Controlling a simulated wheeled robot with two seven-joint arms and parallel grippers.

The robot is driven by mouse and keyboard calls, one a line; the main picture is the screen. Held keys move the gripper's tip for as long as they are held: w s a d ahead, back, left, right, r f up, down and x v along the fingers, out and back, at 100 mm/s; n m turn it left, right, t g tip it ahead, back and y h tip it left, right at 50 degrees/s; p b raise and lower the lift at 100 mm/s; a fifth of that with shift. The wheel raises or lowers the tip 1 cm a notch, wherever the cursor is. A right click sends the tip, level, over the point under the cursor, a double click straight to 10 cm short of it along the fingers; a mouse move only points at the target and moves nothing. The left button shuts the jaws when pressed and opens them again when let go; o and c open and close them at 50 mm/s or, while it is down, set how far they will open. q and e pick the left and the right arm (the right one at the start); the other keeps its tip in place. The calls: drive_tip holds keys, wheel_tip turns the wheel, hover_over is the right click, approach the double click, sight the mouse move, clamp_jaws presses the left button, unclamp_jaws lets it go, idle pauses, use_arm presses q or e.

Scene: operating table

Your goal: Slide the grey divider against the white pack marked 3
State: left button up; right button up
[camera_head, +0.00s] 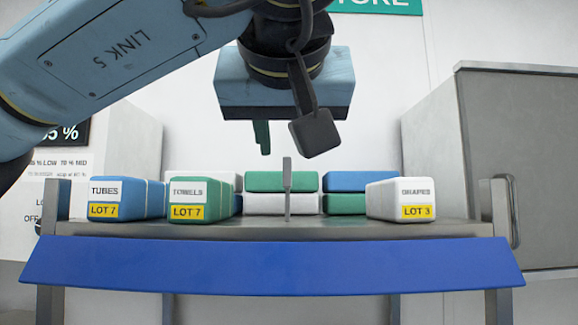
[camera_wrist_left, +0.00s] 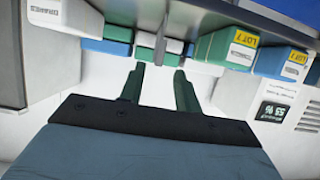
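The grey divider (camera_head: 288,192) is a thin upright plate near the middle of the shelf, standing apart from the white pack. In the left wrist view, its edge (camera_wrist_left: 160,48) shows beyond and between my fingertips. The white pack marked LOT 3, DRAPES (camera_head: 401,199), sits right of the divider with a clear gap between them; it also shows in the left wrist view (camera_wrist_left: 47,12). My left gripper (camera_head: 262,138) hangs above and slightly left of the divider, its green fingers apart and empty (camera_wrist_left: 159,76). My right gripper is not in view.
Blue TUBES (camera_head: 118,198) and green TOWELS (camera_head: 200,199) packs, both LOT 7, stand left of the divider. Stacked green and white packs (camera_head: 265,182) are behind it, and blue and green packs (camera_head: 358,181) at the back right. The grey shelf (camera_head: 330,228) has raised ends.

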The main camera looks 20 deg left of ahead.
sight(287, 164)
use_arm(q)
drive_tip(key=p+x, duration=0.1)
drive_tip(key=x, duration=0.6)
drive_tip(key=shift+w+a+f, duration=0.1)
drive_tip(key=shift+w, duration=0.25)
drive_tip(key=shift+c, duration=0.4)
clamp_jaws()
